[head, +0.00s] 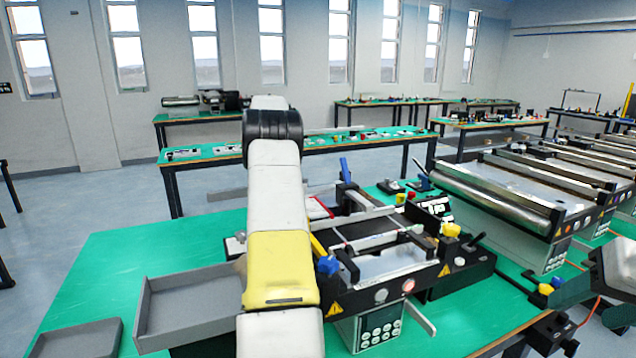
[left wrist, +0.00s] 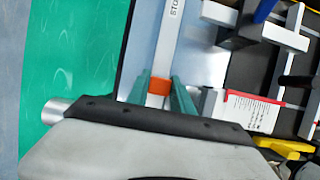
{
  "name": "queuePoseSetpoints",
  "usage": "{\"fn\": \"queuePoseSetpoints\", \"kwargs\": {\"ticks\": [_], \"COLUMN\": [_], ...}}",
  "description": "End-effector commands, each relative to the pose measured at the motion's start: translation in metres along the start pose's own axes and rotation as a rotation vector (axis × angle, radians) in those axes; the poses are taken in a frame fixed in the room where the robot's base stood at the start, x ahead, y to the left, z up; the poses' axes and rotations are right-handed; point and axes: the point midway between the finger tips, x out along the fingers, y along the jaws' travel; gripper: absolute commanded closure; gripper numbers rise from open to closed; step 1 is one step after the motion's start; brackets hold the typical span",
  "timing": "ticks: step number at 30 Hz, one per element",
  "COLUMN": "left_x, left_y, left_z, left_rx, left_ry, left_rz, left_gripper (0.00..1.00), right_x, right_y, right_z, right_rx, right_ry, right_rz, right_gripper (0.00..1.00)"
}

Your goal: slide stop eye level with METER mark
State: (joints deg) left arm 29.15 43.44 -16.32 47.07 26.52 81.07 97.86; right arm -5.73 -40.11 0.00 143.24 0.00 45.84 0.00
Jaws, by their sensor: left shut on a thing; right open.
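The slide stop, a pale bar with the partly visible letters "STO" (left wrist: 172,25), shows in the left wrist view with an orange piece (left wrist: 159,87) at its lower end. My left gripper (left wrist: 160,92) is shut on the stop, its greenish fingers either side of the orange piece. A white scale card (left wrist: 252,112) with a red edge and fine marks lies right of the fingers; I cannot read a METER mark. In the head view my left arm hides that gripper and the stop. My right gripper (head: 568,297) is open and empty at the right edge.
The mini conveyor (head: 345,302) stands on the green table (head: 130,250), with a grey tray (head: 160,283) to its left. Blue and yellow knobs stick up around it. Larger roller conveyors (head: 500,200) stand at the right.

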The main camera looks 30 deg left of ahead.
Motion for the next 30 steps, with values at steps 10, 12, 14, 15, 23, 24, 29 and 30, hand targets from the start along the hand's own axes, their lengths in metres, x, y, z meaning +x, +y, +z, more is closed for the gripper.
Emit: {"fn": "queuePoseSetpoints", "kwargs": {"ticks": [10,12,14,15,23,24,29,30], "left_x": [0.017,0.017,0.016,0.016,0.017,0.017,0.017,0.016], "left_y": [0.0,0.0,0.0,0.0,0.0,0.0,0.0,0.0], "left_z": [0.044,0.044,0.044,0.044,0.043,0.043,0.043,0.043], "left_rx": [0.002,0.002,0.002,0.002,0.001,0.001,0.001,0.001], "left_ry": [-0.003,-0.004,-0.004,-0.004,-0.003,-0.003,-0.002,-0.002], "left_rz": [0.004,0.004,0.004,0.004,0.003,0.003,0.002,0.002], "left_gripper": [1.0,1.0,1.0,1.0,0.51,0.51,0.51,0.51], "right_x": [0.0,0.0,0.0,0.0,0.0,0.0,0.0,0.0], "right_y": [0.0,0.0,0.0,0.0,0.0,0.0,0.0,0.0], "right_z": [0.0,0.0,0.0,0.0,0.0,0.0,0.0,0.0], "right_rx": [0.0,0.0,0.0,0.0,0.0,0.0,0.0,0.0], "right_ry": [0.0,0.0,0.0,0.0,0.0,0.0,0.0,0.0], "right_rz": [0.0,0.0,0.0,0.0,0.0,0.0,0.0,0.0], "right_gripper": [0.46,0.46,0.46,0.46,0.46,0.46,0.46,0.46]}}
